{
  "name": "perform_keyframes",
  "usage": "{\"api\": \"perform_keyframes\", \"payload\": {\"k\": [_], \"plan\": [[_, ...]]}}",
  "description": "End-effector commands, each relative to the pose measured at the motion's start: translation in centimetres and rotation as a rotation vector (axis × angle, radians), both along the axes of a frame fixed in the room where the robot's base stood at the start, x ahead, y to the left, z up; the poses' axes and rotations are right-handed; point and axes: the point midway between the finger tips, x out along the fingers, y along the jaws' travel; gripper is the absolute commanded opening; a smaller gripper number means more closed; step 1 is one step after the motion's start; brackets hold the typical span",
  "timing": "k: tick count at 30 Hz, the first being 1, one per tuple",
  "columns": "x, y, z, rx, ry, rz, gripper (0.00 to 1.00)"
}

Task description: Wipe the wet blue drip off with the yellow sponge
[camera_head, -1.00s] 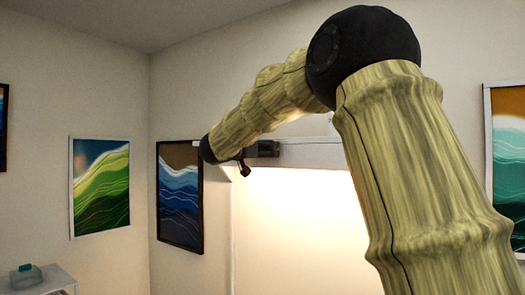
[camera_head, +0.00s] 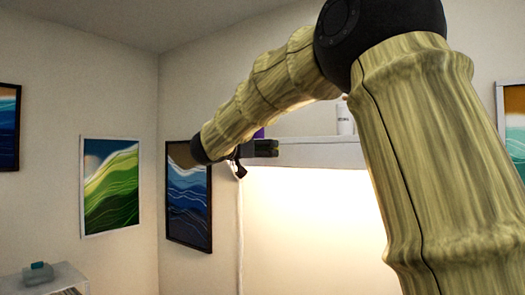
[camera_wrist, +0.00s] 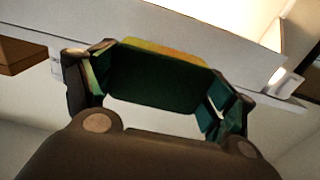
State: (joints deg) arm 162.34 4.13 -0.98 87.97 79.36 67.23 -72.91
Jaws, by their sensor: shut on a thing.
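In the wrist view, my gripper (camera_wrist: 165,78) is shut on the sponge (camera_wrist: 152,80), with one finger at each end of it. The sponge shows a dark green face towards the camera and a thin yellow strip along its far edge. In the head view, my gripper (camera_head: 264,148) is at the end of my raised arm, by the left end of a lit white shelf; the sponge cannot be made out there. No wet blue drip can be made out in either view.
The white shelf (camera_head: 320,153) carries a white container (camera_head: 345,121) and a purple thing (camera_head: 259,133). A blue wave picture (camera_head: 188,205) hangs just left of my gripper.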

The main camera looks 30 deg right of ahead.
Motion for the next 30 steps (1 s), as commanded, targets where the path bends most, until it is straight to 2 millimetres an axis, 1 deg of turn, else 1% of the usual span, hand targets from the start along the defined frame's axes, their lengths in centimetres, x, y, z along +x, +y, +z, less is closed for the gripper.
{"api": "perform_keyframes", "payload": {"k": [8, 21, 30], "plan": [[0.0, 0.1, 0.0, 0.0, 0.0, 0.0, 0.65], [-1.1, 2.7, 0.0, 0.0, 0.0, 0.0, 0.65], [-1.1, 2.8, 0.0, 0.0, 0.0, 0.0, 0.65]]}}
